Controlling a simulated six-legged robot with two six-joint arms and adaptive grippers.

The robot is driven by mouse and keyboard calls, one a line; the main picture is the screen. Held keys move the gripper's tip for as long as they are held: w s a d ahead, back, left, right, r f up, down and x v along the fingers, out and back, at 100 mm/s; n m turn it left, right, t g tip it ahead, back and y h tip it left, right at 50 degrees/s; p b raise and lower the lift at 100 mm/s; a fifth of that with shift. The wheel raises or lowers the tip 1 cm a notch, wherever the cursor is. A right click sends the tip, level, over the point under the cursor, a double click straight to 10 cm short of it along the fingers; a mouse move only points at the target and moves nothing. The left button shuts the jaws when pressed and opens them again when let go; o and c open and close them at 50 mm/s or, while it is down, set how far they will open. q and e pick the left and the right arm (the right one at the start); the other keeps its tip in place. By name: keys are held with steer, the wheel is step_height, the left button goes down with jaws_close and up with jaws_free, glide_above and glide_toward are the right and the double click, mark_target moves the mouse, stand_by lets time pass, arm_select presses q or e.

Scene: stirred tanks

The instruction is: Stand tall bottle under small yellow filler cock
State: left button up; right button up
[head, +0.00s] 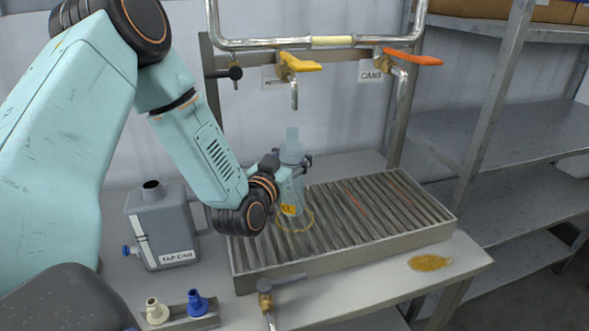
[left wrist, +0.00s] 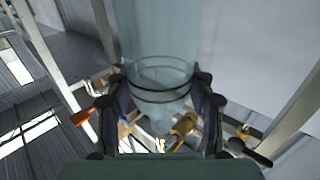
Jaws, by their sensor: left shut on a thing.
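The tall bottle (head: 292,158) is pale blue and see-through, with a yellow label low on its body. It is upright over the slatted grate. My left gripper (head: 287,166) is shut on its upper body; in the left wrist view the bottle (left wrist: 160,45) runs between both fingers (left wrist: 162,110). The small yellow filler cock (head: 300,64) is on the pipe behind, its spout (head: 294,95) pointing down above the bottle's neck. A yellow ring (head: 308,221) lies on the grate around the bottle's foot. I cannot tell whether the bottle touches the grate. My right gripper is not in view.
The grate's tray (head: 350,254) is clear to the right. An orange-handled cock (head: 412,57) and a black-knobbed cock (head: 232,73) flank the yellow one. A grey can (head: 165,225) stands left. A low cock (head: 266,292) is in front. A yellow patch (head: 430,263) lies at right.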

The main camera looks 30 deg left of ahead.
arm_select(q)
steer(key=shift+w+a+f, duration=0.1)
steer(key=shift+w+f, duration=0.1)
steer(key=shift+w, duration=0.5)
step_height(320, 180, down, 3)
steer(key=shift+f, duration=0.15)
steer(key=o, duration=0.9)
steer(key=shift+s, duration=0.2)
steer(key=shift+o, duration=1.3)
steer(key=shift+w+f, duration=0.1)
steer(key=shift+w, duration=0.05)
